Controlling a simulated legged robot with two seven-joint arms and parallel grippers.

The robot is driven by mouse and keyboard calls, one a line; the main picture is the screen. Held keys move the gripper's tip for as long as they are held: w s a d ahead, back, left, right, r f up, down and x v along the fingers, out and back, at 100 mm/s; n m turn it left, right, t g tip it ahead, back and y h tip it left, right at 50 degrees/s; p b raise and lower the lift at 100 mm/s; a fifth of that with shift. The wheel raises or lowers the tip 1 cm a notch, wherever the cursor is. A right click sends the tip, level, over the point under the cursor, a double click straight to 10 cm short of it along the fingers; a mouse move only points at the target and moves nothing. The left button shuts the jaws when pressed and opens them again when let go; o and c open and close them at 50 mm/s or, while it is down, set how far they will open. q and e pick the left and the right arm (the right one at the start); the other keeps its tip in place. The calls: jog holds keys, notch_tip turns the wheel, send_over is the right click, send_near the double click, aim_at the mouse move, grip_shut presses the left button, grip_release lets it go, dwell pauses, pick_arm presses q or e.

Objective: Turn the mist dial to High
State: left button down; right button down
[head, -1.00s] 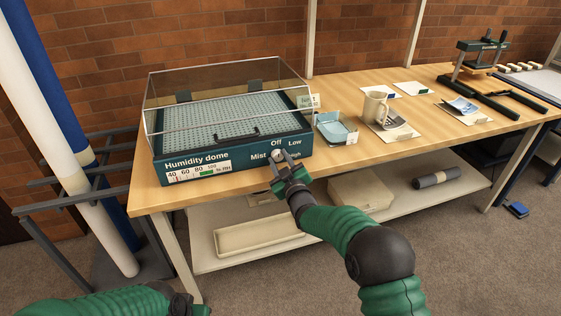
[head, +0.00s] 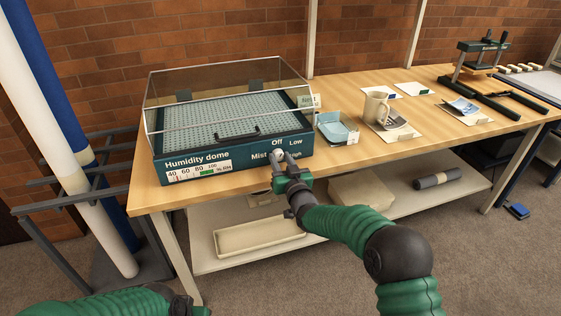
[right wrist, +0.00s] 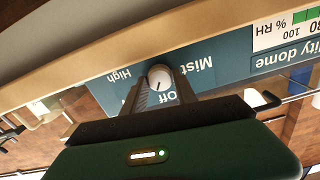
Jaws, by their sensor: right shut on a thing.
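The humidity dome (head: 222,120) is a teal box with a clear cover, standing at the left end of the wooden table. Its mist dial (right wrist: 160,76) is a white knob on the front, with Mist, Off and High lettering around it in the right wrist view. The dial's dark mark points down and slightly left there, near Off; its exact setting is hard to tell. My right gripper (head: 279,163) is shut on the dial, one finger each side. The Low label is hidden in the wrist view. Part of my left gripper (head: 190,306) shows at the bottom edge; its fingers are unclear.
A press (head: 480,62) is at the far right. The lower shelf holds a shallow tray (head: 258,237) and a grey roll (head: 437,178). White and blue poles stand at left.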

jog(key=m, duration=0.2)
jog(key=f+m, duration=0.1)
jog(key=m, duration=0.1)
jog(key=shift+s+m+b, duration=0.1)
jog(key=shift+m+b, duration=0.2)
jog(key=shift+b, duration=0.05)
jog(key=m+b, duration=0.1)
jog(key=m, duration=0.3)
jog(key=shift+m, duration=0.3)
jog(key=m, duration=0.3)
jog(key=shift+f+m+b, duration=0.1)
jog(key=shift+m+b, duration=0.2)
jog(key=shift+b, duration=0.05)
jog(key=shift+m+b, duration=0.65)
jog(key=shift+m, duration=1.55)
jog(key=c, duration=1)
grip_release()
jog(key=shift+o, duration=0.2)
jog(key=shift+r, duration=0.2)
jog(key=shift+s, duration=0.1)
